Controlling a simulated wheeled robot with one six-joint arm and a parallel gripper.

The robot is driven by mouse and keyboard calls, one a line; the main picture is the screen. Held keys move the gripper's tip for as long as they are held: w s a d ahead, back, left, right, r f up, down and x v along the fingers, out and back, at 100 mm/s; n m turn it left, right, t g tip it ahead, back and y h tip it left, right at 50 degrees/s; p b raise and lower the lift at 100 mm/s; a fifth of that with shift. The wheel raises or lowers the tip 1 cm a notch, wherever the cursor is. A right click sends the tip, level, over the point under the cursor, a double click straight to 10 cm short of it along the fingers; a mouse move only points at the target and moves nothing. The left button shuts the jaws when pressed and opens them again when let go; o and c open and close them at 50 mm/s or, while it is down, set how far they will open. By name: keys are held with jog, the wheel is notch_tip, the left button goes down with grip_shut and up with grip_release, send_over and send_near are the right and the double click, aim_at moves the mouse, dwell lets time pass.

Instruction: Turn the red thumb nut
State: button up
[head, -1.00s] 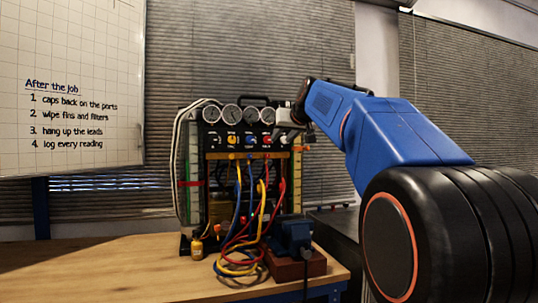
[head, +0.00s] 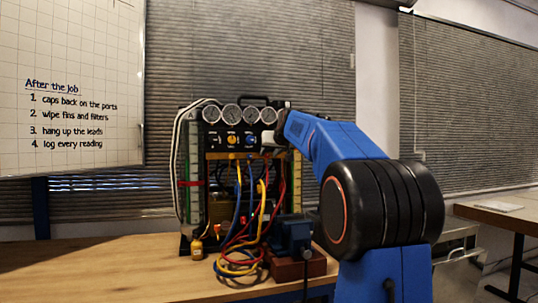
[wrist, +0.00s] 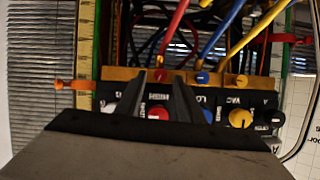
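In the wrist view, where the rig appears upside down, a small red thumb nut (wrist: 160,76) sits on the brass bar (wrist: 118,74) at the end of the red hose (wrist: 175,30). My gripper (wrist: 161,80) is open, with its dark fingers apart on either side of the nut's line, without visible contact. I cannot tell how far the tips are from it. A larger red knob (wrist: 158,113) on the black panel also shows between the fingers. In the head view my gripper (head: 268,150) is at the rig's right side and hides the red nut and knob.
A blue nut (wrist: 202,77) and a yellow nut (wrist: 242,80) sit beside the red one. A yellow knob (wrist: 240,118) is on the panel. A blue vise (head: 292,236) stands on the wooden bench (head: 110,262) before the rig, with looped hoses beside it.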

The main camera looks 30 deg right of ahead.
jog(key=shift+w+f, duration=0.15)
jog(key=shift+w, duration=0.25)
grip_shut()
jog(key=shift+d, duration=0.1)
